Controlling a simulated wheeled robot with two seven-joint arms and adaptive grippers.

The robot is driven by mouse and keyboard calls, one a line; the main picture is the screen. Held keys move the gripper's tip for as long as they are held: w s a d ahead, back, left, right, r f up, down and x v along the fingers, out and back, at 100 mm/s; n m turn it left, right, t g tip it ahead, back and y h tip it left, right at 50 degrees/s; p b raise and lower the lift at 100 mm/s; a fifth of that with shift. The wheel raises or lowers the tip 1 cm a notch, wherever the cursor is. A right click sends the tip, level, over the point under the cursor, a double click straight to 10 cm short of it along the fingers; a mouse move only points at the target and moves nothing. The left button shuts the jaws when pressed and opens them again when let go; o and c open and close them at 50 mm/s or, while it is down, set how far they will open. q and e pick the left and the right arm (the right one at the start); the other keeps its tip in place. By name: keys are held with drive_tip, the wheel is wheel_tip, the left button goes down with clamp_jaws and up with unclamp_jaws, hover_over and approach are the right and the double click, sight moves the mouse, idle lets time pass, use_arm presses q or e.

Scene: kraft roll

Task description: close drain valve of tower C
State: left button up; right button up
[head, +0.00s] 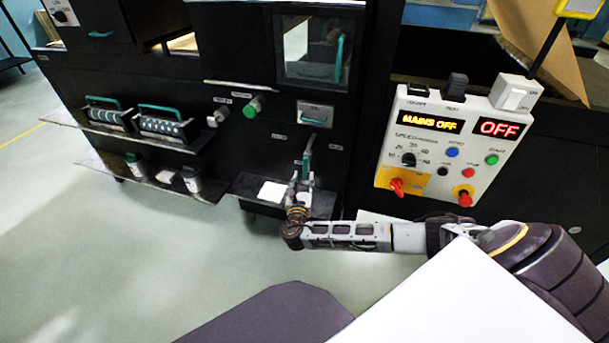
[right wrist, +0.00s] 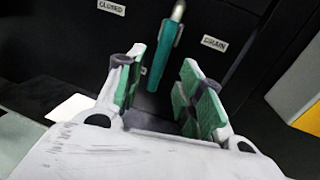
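The drain valve lever (head: 307,158) has a metal stem and a teal grip that hangs down, slightly tilted, on the black machine front. In the right wrist view the lever (right wrist: 162,58) stands near a DRAIN label (right wrist: 214,43) on its right and a CLOSED label (right wrist: 111,7) at upper left. My right gripper (head: 302,182) is at the lever's lower end. In the wrist view the gripper (right wrist: 162,72) is open, with its green-padded fingers on either side of the grip's lower part. I see gaps on both sides. My left gripper is out of view.
A low shelf (head: 322,207) with a white pad (head: 272,192) lies beside the gripper. A control panel (head: 448,140) reading MAINS OFF stands to the right. Green knob (head: 255,105) and shelves with green-handled items (head: 160,128) are at left. The floor in front is clear.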

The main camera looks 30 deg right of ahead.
sight(305, 171)
drive_tip(key=x, duration=0.3)
drive_tip(key=shift+d+b, duration=0.1)
drive_tip(key=shift+b, duration=0.25)
drive_tip(key=shift+w+d, duration=0.3)
drive_tip(key=shift+w, duration=0.15)
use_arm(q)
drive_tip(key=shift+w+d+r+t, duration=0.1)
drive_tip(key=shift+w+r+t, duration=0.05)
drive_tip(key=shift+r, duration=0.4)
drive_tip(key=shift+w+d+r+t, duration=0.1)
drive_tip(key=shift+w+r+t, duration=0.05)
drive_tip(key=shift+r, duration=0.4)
use_arm(e)
drive_tip(key=shift+w+d, duration=0.1)
drive_tip(key=shift+w, duration=0.05)
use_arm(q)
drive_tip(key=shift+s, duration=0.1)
use_arm(e)
clamp_jaws()
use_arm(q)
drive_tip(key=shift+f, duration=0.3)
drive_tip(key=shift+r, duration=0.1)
